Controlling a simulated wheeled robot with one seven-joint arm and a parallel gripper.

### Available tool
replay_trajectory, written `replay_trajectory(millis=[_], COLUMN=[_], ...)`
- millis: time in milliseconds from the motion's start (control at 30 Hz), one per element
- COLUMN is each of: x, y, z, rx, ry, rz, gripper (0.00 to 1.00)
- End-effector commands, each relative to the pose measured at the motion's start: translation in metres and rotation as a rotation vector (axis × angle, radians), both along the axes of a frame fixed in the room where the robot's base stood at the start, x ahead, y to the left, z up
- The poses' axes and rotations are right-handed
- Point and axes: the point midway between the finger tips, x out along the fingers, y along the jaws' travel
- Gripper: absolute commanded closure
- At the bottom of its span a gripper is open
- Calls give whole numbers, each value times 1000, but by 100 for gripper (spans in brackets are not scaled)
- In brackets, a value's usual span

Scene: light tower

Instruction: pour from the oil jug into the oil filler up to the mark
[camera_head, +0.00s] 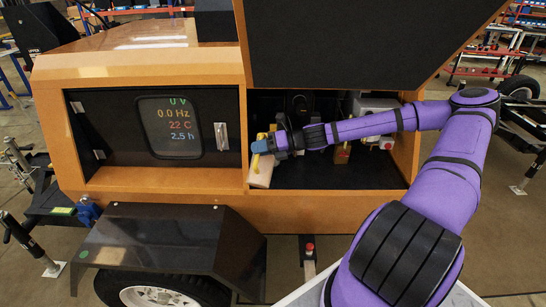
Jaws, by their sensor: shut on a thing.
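My gripper (262,145) is at the left side of the open engine bay, with its blue end at a yellow part. It is shut on what looks like the oil jug (261,172), a small cream body hanging below the yellow part. The jug appears tilted, close to the post between the panel and the bay. My forearm crosses the bay from the right and hides part of its inside. I cannot make out the oil filler, its mark or any oil level.
The orange light tower housing (150,62) has a raised dark door (365,45) above the bay. A display panel (170,126) with a handle is left of the bay. A grey-white engine part (375,105) stands inside at right. A dark fender (165,245) juts out below.

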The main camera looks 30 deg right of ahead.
Motion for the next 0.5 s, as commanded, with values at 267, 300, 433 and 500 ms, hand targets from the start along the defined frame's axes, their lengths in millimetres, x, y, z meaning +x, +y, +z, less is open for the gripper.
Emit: replay_trajectory(millis=[267,300,433,500], x=[1,1,1,2], y=[-1,-1,-1,-2], z=[0,0,0,0], rx=[13,15,21,23], ry=[11,13,17,20], rz=[0,0,1,0], gripper=[100,100,100,100])
